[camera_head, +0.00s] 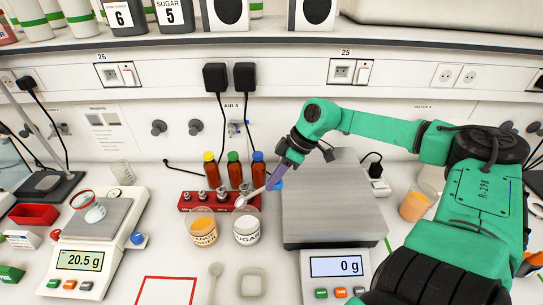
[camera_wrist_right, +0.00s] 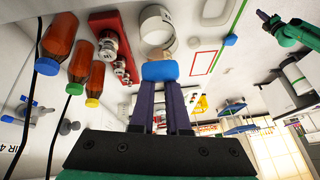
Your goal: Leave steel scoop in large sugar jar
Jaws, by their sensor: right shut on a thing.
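My right gripper (camera_head: 280,176) is shut on the blue grip of the steel scoop (camera_head: 254,195). The scoop slants down to the left, with its bowl over the mouth of the jar labelled SUGAR (camera_head: 247,237). I cannot tell whether the bowl is inside the rim. The jar holds white powder. In the right wrist view, the right gripper's fingers (camera_wrist_right: 160,92) close on the blue grip (camera_wrist_right: 160,71), and a white round jar (camera_wrist_right: 157,22) shows beyond it. My left gripper (camera_wrist_right: 263,16) appears small at the top right there, its jaws unclear.
A jar of orange powder (camera_head: 202,230) stands left of the sugar jar. Behind them are a red rack (camera_head: 190,201) and brown bottles (camera_head: 233,170). A large scale (camera_head: 330,215) is close on the right. A smaller scale (camera_head: 85,255) at left reads 20.5 g.

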